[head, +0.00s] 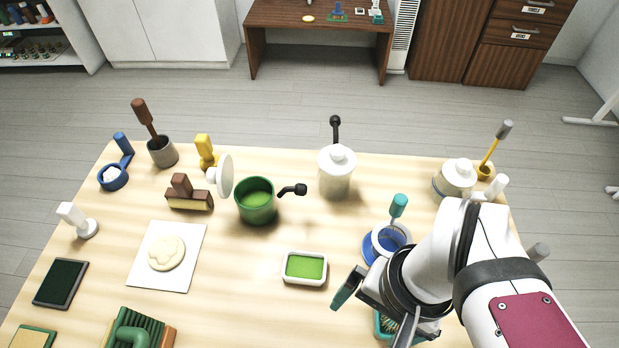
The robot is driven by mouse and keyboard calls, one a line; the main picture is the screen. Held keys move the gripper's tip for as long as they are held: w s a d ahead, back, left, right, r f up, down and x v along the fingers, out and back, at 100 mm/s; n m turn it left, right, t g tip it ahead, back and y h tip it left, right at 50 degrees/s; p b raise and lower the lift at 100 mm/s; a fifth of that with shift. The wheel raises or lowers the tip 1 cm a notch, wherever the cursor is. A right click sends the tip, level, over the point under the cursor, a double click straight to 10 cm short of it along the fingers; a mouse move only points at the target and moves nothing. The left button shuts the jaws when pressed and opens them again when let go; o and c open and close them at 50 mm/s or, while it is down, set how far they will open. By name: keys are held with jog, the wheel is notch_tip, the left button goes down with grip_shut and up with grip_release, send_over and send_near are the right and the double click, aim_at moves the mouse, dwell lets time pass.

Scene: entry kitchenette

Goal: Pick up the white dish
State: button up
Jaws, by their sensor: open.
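A small white rectangular dish (305,282) with rounded corners sits flat on the light wooden table, right of the table's middle. Its inside is filled with something flat and green. My gripper (371,321) is to the right of the dish and nearer the front, with its fingers apart.
A green pot (256,211) and a white lidded jar (336,180) stand behind the dish. A blue container (371,246) with a teal-handled tool is close to my arm. A white sheet (144,279) with dough lies left. Clear table surrounds the dish's left and front.

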jog(key=w+r+t, duration=0.4)
jog(key=w, duration=0.5)
jog(key=m+g+y, duration=0.3)
jog(key=m+y, duration=0.9)
jog(key=m, duration=0.1)
send_near(287, 265)
jog(key=x, duration=0.7)
jog(key=shift+s+a+r, duration=0.15)
jog(key=shift+a+r, duration=0.05)
jog(key=shift+a, duration=0.2)
jog(key=c, duration=1.3)
jog(key=shift+o, duration=0.2)
notch_tip(287, 265, up, 5)
jog(key=shift+f, duration=0.25)
jog(key=r+v, duration=0.2)
jog(key=v, duration=1.1)
jog(key=shift+a, duration=0.15)
